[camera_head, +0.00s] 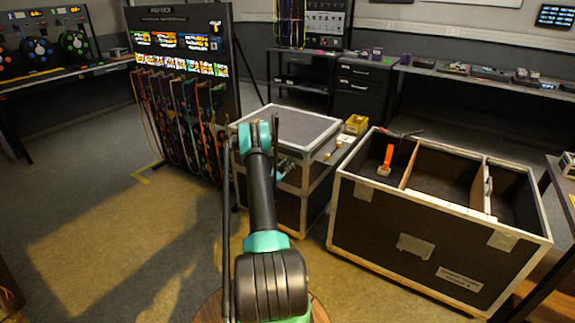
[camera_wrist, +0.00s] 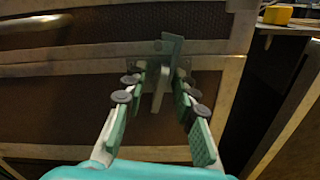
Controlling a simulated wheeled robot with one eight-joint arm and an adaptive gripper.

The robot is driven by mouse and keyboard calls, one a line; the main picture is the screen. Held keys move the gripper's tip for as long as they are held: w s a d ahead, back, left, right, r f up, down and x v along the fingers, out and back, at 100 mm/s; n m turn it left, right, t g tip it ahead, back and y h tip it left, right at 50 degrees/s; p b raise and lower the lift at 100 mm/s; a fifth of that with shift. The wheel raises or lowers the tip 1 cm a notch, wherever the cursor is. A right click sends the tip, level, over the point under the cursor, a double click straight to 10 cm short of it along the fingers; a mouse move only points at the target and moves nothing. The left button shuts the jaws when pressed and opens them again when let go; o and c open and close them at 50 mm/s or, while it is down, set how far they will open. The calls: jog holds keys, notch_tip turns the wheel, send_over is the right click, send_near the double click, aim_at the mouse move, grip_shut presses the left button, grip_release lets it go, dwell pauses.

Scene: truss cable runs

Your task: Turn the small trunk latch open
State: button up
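The small trunk (camera_head: 298,127) is a dark case with metal edging, its lid shut. In the wrist view its brown front panel (camera_wrist: 70,110) and metal seam fill most of the picture. The trunk latch (camera_wrist: 171,46) is a grey-green plate with a pale lever hanging below it, at the seam. My gripper (camera_wrist: 162,84) is open, with one finger left and one right of the latch lever. I cannot tell whether either finger touches it.
A large open case (camera_head: 440,249) with compartments stands to the right, holding an orange item (camera_head: 387,158). A yellow box (camera_head: 356,124) sits behind the trunk. A cable rack (camera_head: 187,95) stands to the left. Floor is clear at front left.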

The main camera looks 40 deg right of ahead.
jog(key=shift+c, duration=0.3)
grip_shut()
